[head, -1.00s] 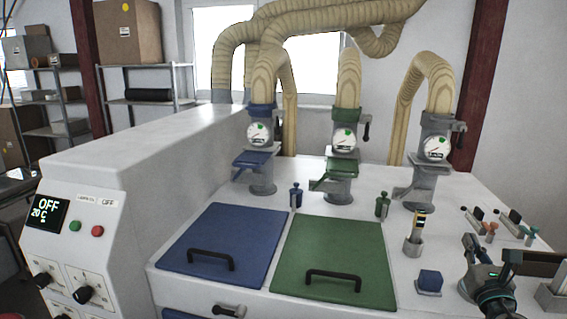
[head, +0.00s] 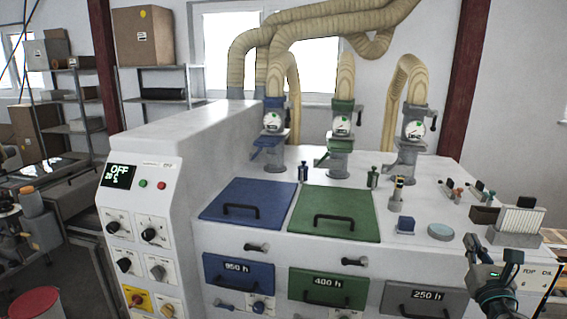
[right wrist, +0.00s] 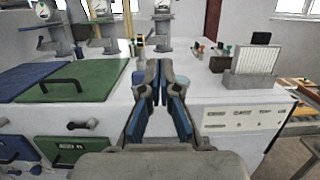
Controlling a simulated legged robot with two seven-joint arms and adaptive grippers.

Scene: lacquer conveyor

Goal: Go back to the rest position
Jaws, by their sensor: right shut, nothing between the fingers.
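My right gripper (head: 477,243) is at the lower right of the head view, in front of the machine's right front edge. In the right wrist view the right gripper (right wrist: 160,84) has its blue-padded fingers shut, with nothing between them, clear of the white machine top. My left gripper is not in either view.
The white machine (head: 262,205) fills the middle, with a blue lid (head: 240,192), a green lid (head: 345,207) and labelled drawers below. A rack of white plates (head: 520,219) stands at the right. A red-topped bin (head: 35,302) is at lower left.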

